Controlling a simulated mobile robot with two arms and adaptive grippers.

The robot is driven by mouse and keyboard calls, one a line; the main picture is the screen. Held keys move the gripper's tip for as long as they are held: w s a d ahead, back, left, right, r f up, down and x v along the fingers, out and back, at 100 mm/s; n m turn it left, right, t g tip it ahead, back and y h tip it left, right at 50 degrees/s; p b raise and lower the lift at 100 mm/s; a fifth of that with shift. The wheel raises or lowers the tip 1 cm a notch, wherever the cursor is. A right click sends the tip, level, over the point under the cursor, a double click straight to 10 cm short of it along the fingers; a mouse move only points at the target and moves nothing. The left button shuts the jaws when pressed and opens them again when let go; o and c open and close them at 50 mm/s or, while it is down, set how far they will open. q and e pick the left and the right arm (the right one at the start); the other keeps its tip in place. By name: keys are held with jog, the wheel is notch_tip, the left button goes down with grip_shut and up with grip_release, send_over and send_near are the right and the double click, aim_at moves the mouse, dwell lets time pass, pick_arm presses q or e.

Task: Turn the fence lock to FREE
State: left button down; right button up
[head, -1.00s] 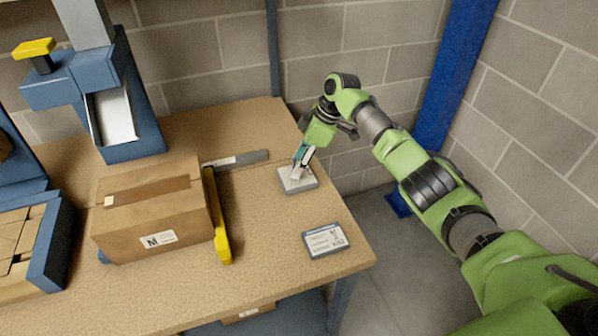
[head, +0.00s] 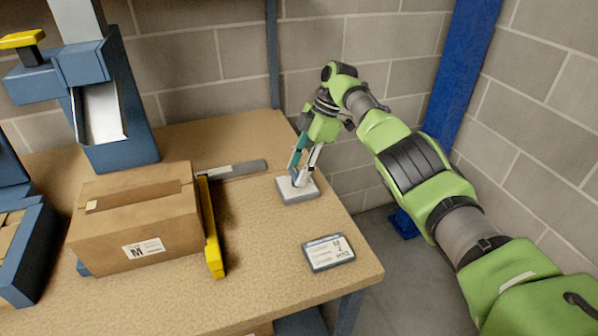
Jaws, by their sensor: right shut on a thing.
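The fence lock is a small pale grey square plate (head: 297,193) on the bench near its right edge. My right gripper (head: 301,180) points down over the plate and is shut on the lock's small handle, which its fingers mostly hide. I cannot read any FREE mark or tell which way the handle points. The yellow fence (head: 212,240) stands on the bench left of the lock, along the right side of a cardboard box. My left gripper is out of view.
The cardboard box (head: 140,225) labelled M sits left of the fence. A grey metal strip (head: 235,170) lies behind it. A small label panel (head: 328,253) lies near the bench's right edge. A blue machine (head: 105,95) stands back left. The bench front is clear.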

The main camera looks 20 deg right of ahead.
aim_at(298, 173)
dwell(0.3)
jog(key=o, duration=1.1)
jog(key=shift+a, duration=0.1)
jog(key=shift+o, duration=0.2)
notch_tip(298, 173, up, 10)
jog(key=shift+f, duration=0.1)
